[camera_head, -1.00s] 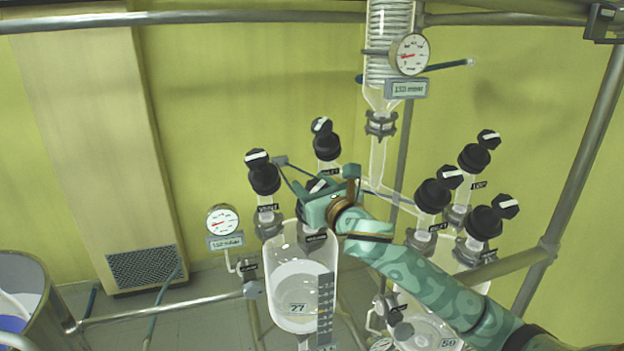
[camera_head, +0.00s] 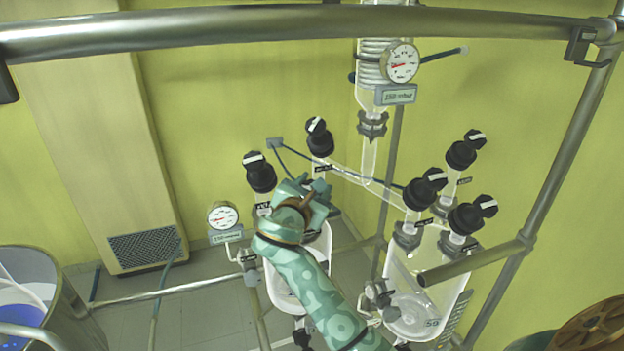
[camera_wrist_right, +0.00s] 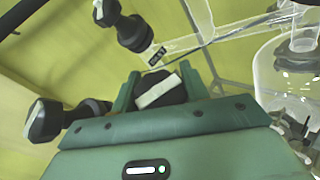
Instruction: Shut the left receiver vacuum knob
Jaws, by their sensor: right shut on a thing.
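The left receiver (camera_head: 281,285) is a clear glass vessel, largely hidden behind my right arm. Several black knobs with white bars top it: a left one (camera_head: 260,173), a back one (camera_head: 319,137) and a front one. The front knob (camera_wrist_right: 160,89) sits between the fingers of my right gripper (camera_wrist_right: 158,92), which is shut on it; its white bar lies slanted in the wrist view. In the head view my right gripper (camera_head: 308,190) hides this knob and its label. I cannot read which label it bears. My left gripper is not in view.
The right receiver (camera_head: 413,295) with its own black knobs (camera_head: 425,188) stands to the right. A round gauge (camera_head: 223,215) is left of the left receiver, another (camera_head: 401,63) above. Metal rails (camera_head: 300,24) cross the top. A metal vessel (camera_head: 60,300) is at lower left.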

